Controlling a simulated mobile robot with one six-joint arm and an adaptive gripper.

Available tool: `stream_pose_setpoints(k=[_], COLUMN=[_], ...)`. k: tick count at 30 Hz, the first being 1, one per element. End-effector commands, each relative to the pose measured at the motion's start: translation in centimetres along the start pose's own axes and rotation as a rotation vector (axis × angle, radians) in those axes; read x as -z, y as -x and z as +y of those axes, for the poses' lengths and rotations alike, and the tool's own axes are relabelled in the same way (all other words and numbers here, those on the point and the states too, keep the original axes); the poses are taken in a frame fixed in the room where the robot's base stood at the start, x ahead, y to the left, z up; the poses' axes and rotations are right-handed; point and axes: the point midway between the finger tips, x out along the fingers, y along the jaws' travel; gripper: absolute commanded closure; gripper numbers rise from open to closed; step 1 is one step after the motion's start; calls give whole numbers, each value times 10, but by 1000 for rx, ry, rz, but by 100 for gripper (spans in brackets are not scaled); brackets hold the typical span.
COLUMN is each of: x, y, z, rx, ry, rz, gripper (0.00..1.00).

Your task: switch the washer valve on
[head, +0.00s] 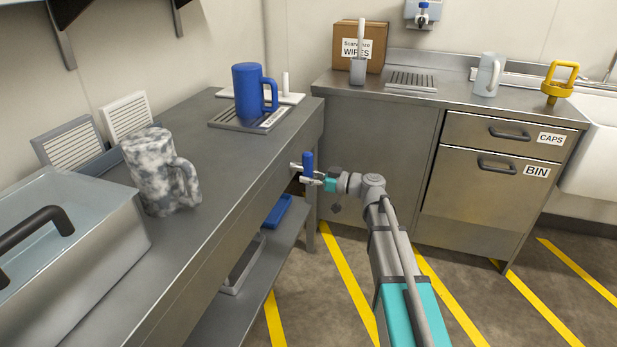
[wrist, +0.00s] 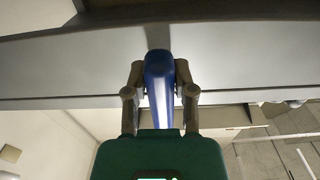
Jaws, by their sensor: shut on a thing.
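A blue valve handle (head: 308,163) stands upright at the front edge of the left steel counter, on a small metal fitting. My gripper (head: 306,174) reaches it from the right and is shut on it. In the wrist view the blue handle (wrist: 158,88) lies between the two fingers of my gripper (wrist: 160,76), with a finger against each side. The handle's lower end and the valve body are partly hidden by my gripper. No label for this valve can be read.
The left counter (head: 215,170) holds a blue mug (head: 250,92) on a drip tray, a marbled mug (head: 160,172) and a steel box (head: 75,245). A shelf (head: 235,300) runs below. A cabinet with a bin drawer (head: 470,195) stands behind. Striped floor is clear at right.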

Motion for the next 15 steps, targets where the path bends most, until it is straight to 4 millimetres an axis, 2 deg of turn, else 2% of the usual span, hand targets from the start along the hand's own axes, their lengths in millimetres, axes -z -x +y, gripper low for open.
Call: stream_pose_setpoints(k=[6, 7, 12, 15], x=[0, 0, 0, 0], y=[-1, -1, 0, 0], z=[0, 0, 0, 0], rx=[1, 1, 1, 1], ry=[-2, -2, -1, 0], rz=[1, 1, 1, 1], gripper=[100, 61, 31, 31])
